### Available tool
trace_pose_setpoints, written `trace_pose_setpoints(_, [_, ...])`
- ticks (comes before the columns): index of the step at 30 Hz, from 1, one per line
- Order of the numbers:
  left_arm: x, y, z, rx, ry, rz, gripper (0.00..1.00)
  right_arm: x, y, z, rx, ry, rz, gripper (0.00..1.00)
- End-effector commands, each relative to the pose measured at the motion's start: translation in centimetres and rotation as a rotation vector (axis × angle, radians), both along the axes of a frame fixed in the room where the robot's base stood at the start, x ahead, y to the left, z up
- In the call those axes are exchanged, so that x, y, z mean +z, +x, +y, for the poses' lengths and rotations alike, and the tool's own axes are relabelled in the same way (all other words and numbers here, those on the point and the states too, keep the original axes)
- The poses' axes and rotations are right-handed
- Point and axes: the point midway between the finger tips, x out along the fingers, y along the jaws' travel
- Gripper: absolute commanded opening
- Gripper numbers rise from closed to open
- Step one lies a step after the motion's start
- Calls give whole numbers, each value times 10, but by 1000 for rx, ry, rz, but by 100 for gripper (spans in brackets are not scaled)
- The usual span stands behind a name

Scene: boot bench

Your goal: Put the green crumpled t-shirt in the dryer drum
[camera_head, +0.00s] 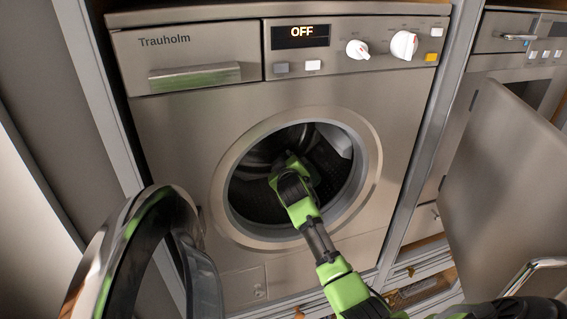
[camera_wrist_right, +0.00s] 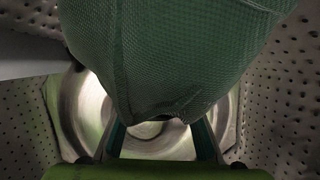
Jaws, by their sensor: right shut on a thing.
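The front-loading dryer (camera_head: 170,140) stands ahead with its round door (camera_head: 103,262) swung open to the left. Its perforated metal drum (camera_head: 328,170) is exposed. My right arm reaches through the opening, and my right gripper (camera_head: 286,168) is inside the drum. In the right wrist view, the green t-shirt (camera_wrist_right: 165,55) fills the upper middle as a bunched cloth, and the gripper is shut on its lower end. The drum's perforated wall (camera_wrist_right: 285,105) surrounds it. In the head view the shirt is hidden behind the gripper. My left gripper is not in view.
The dryer's display (camera_head: 300,36) reads OFF. The open door takes up the lower left, beside the opening. At right, a second appliance (camera_head: 505,45) has a grey panel (camera_head: 505,180) standing out from it. The round opening's rim (camera_head: 226,175) encircles my arm with some room.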

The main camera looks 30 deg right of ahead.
Motion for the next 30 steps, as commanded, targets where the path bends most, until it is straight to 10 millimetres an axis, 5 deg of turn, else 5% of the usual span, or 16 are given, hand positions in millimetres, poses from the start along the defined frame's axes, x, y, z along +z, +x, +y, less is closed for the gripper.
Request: trace_pose_setpoints(30, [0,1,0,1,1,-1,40,81,0,0,0,-1,-4,4])
